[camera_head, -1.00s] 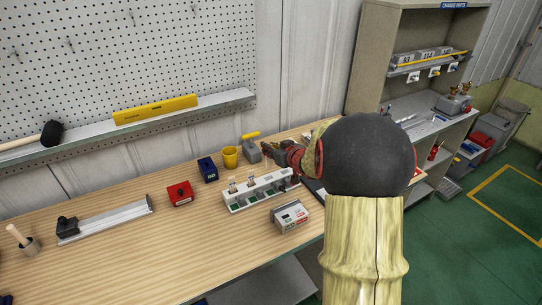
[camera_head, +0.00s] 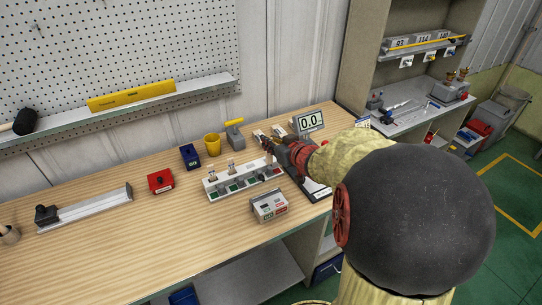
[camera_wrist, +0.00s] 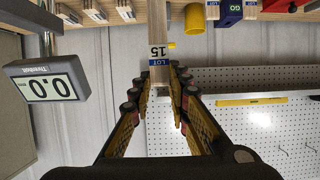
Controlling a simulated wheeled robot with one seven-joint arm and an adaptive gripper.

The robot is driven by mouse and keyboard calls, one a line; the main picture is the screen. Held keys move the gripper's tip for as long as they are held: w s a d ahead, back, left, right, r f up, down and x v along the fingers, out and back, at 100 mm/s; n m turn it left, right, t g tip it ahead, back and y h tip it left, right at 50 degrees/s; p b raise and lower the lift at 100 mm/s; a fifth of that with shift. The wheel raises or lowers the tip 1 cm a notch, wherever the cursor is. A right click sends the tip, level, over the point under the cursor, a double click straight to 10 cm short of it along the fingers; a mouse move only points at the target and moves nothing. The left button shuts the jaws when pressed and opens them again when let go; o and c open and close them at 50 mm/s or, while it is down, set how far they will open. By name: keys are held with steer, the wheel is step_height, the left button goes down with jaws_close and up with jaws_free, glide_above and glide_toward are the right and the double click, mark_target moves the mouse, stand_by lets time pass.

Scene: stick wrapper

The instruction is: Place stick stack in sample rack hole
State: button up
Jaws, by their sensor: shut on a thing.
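My gripper (camera_wrist: 161,76) is shut on a pale stick stack (camera_wrist: 158,40) with a blue and white "LOT 15" label. In the head view my gripper (camera_head: 268,143) is above the far right end of the sample rack; its fingers hide much of the held stack. Stacks with blue LOT bands also show at the top of the wrist view (camera_wrist: 212,11).
A grey box device (camera_head: 270,207) is in front of the rack. A yellow cup (camera_head: 212,144), blue box (camera_head: 190,156) and red box (camera_head: 161,181) stand left and behind.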

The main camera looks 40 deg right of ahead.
steer(key=shift+w+d+f+b, duration=1.15)
steer(key=shift+w+f, duration=0.3)
steer(key=shift+f, duration=0.5)
steer(key=shift+w+d+f+b, duration=1.2)
steer(key=shift+w+f, duration=0.3)
steer(key=shift+f, duration=0.45)
steer(key=shift+w+d+f+b, duration=1.15)
steer(key=shift+w+f, duration=0.3)
steer(key=shift+f, duration=0.5)
steer(key=shift+f, duration=0.15)
steer(key=o, duration=0.8)
